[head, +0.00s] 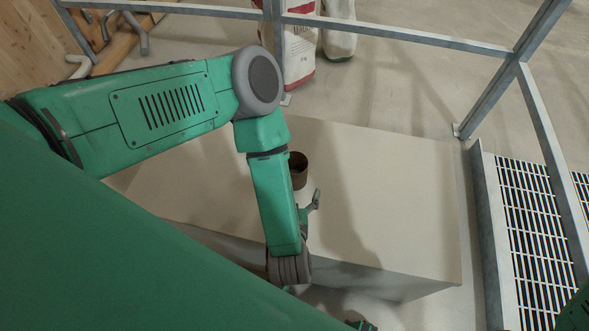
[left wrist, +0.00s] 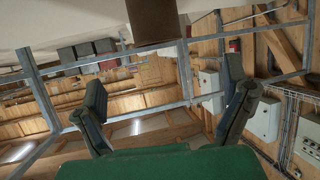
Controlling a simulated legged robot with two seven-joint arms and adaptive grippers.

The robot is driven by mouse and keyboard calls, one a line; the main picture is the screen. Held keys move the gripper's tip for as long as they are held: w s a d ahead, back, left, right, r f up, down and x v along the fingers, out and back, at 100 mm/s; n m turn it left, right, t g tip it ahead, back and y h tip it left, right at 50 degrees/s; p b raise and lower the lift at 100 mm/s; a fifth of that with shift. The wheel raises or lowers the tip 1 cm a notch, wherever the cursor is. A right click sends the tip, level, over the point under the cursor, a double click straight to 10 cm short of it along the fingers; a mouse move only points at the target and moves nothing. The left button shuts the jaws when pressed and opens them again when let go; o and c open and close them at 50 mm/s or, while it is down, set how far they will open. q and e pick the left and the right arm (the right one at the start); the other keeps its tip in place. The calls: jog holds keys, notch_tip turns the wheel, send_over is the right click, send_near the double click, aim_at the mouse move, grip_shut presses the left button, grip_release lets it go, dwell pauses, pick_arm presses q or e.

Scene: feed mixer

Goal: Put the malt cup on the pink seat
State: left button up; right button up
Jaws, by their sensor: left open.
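A dark brown cup (head: 298,170), likely the malt cup, stands upright on the pale block. In the left wrist view the brown cup (left wrist: 153,22) shows at the top edge, partly cut off, ahead of the fingers and roughly centred between them. My left gripper (left wrist: 165,78) is open, with nothing between its fingers. In the head view the left gripper (head: 312,200) is mostly hidden by my forearm; one grey finger shows just below the cup, apart from it. No pink seat shows in either view.
The pale block (head: 400,200) has a broad clear top right of the cup. Metal rails (head: 400,36) run behind it, with white and red sacks (head: 299,50) beyond. A floor grating (head: 535,230) lies at the right. The wrist view shows timber walls and grey wall boxes (left wrist: 265,119).

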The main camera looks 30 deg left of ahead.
aim_at(294, 164)
pick_arm(q)
jog(key=b+x, duration=0.1)
jog(key=x, duration=0.3)
jog(key=b+x, duration=0.1)
jog(key=x, duration=0.3)
jog(key=b+x, duration=0.1)
jog(key=x, duration=0.4)
jog(key=shift+d+f, duration=0.2)
jog(key=shift+d, duration=0.05)
jog(key=c, duration=1.3)
jog(key=shift+c, duration=0.2)
